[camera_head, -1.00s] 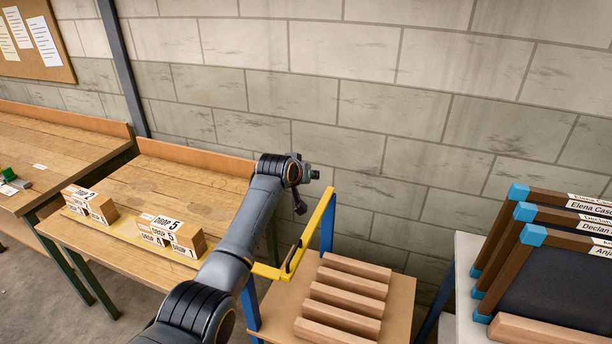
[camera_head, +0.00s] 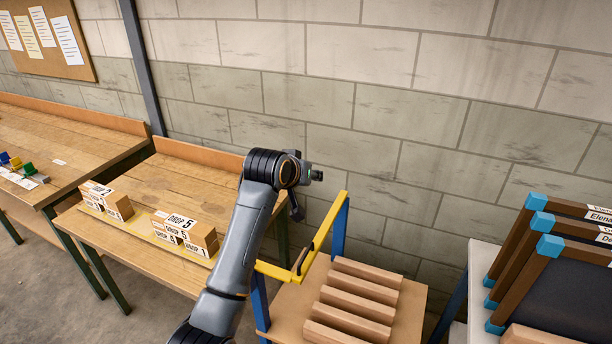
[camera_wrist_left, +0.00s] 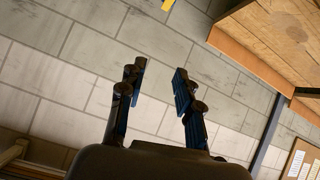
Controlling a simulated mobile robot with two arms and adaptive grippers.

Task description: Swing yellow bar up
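The yellow bar (camera_head: 326,225) is a bent frame joined to blue posts (camera_head: 340,228), low over the small wooden table, with a dark handle-like piece on its near corner. My left gripper (camera_head: 297,205) is mostly hidden behind its wrist in the head view, above and to the left of the bar, apart from it. In the left wrist view my left gripper (camera_wrist_left: 158,95) is open, with nothing between its fingers. A small yellow piece (camera_wrist_left: 167,12), perhaps the bar, shows at the top edge there. My right gripper is not in view.
Several wooden bars (camera_head: 352,300) lie on the table (camera_head: 285,325) under the yellow bar. Labelled wooden blocks (camera_head: 185,235) stand on the bench (camera_head: 165,195) at left. Blue-cornered framed boards (camera_head: 545,260) stand at right. A block wall (camera_head: 400,110) closes off the back.

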